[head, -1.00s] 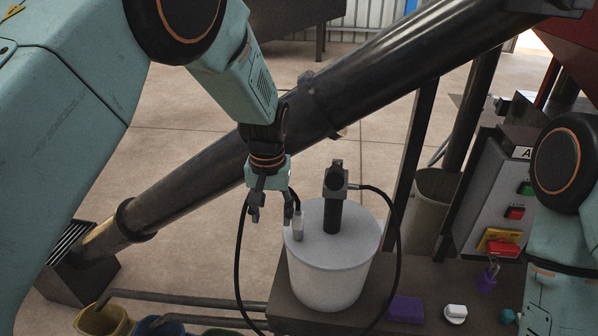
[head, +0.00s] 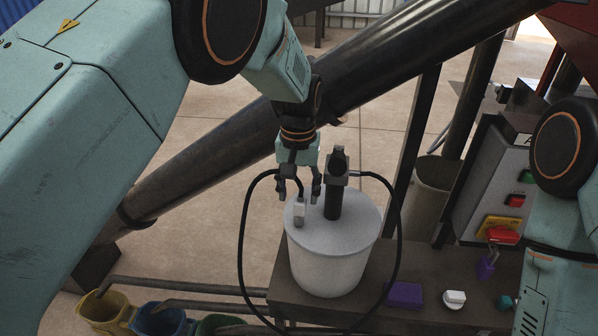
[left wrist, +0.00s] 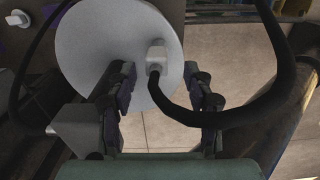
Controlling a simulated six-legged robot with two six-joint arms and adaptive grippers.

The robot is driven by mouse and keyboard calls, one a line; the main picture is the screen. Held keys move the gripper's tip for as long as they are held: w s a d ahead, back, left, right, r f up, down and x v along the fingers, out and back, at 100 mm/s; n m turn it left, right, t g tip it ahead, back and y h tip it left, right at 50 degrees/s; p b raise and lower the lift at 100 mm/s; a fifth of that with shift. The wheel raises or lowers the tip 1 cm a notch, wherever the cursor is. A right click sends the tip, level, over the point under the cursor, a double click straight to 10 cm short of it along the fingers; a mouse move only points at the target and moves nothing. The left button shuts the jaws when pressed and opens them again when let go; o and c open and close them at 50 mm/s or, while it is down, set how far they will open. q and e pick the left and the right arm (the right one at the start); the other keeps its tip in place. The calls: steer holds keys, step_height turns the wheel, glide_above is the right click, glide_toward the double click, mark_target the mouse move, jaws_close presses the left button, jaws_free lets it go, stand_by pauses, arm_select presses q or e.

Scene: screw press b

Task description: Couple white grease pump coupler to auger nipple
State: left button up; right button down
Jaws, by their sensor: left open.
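The white grease pump coupler (head: 300,212) stands on the left part of the lid of the white pump bucket (head: 330,262), at the end of a black hose. My left gripper (head: 299,198) is open just above the coupler, fingers pointing down. In the left wrist view the coupler (left wrist: 157,56) lies between the two spread fingers, apart from both, with its hose running back between them. The dark auger tube (head: 225,150) slants up to the right behind the gripper. I cannot make out the nipple on it. My right gripper is not in view.
A dark pump head (head: 337,165) rises from the lid, close right of the left gripper. The hose (head: 243,255) loops around the bucket. A purple block (head: 405,294) and white knob (head: 454,298) lie on the bench. A control box (head: 495,185) stands right; coloured buckets (head: 105,310) stand lower left.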

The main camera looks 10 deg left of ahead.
mark_target(299, 200)
arm_select(q)
step_height(299, 200, down, 2)
steer(key=shift+s+f, duration=0.1)
steer(key=shift+f, duration=0.05)
steer(key=shift+d+f, duration=0.15)
steer(key=shift+f, duration=0.55)
steer(key=shift+a, duration=0.2)
steer(key=shift+c, duration=0.9)
steer(key=shift+d, duration=0.2)
steer(key=c, duration=0.6)
steer(key=shift+a, duration=0.1)
jaws_close()
steer(key=shift+o, duration=0.6)
jaws_free()
jaws_close()
